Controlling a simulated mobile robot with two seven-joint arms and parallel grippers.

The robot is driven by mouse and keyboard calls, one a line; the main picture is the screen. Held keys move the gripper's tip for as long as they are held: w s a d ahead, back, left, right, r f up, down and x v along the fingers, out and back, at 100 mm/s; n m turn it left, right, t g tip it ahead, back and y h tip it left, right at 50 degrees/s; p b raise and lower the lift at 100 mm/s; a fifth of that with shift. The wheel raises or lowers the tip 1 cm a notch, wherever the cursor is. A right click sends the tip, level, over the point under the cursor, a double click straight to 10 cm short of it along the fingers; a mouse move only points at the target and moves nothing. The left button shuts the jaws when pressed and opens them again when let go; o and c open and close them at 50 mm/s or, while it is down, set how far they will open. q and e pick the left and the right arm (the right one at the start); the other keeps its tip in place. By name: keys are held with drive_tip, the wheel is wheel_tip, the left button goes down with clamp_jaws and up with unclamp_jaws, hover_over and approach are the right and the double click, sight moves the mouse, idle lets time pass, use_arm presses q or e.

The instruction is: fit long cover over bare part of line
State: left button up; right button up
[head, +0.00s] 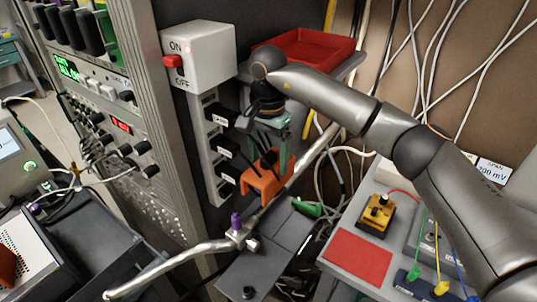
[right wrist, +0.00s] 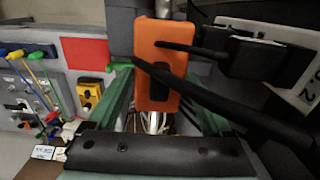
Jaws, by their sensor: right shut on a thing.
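My right gripper (head: 271,143) reaches down from the upper right with its green fingers shut on an orange cover (head: 264,188). In the right wrist view the orange cover (right wrist: 158,55) lies between the far ends of the green fingers (right wrist: 160,90). The line (head: 185,254) is a pale metal pipe running from the lower left up to the right. The cover is beside or over its upper stretch; I cannot tell whether they touch. Dark cables partly hide the cover. My left gripper is out of view.
A white ON/OFF switch box (head: 200,55) and black plugs (head: 222,150) crowd the left of the gripper. A purple-handled valve (head: 237,222) sits on the pipe. A red tray (head: 305,47) is behind. A grey bench with a red mat (head: 357,258) is at the right.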

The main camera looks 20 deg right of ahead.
drive_tip(key=shift+f+b, duration=2.85)
drive_tip(key=shift+f, duration=1.85)
drive_tip(key=o, duration=1.3)
wheel_tip(320, 180, up, 13)
drive_tip(key=shift+f+b, duration=0.2)
drive_tip(key=shift+b, duration=0.15)
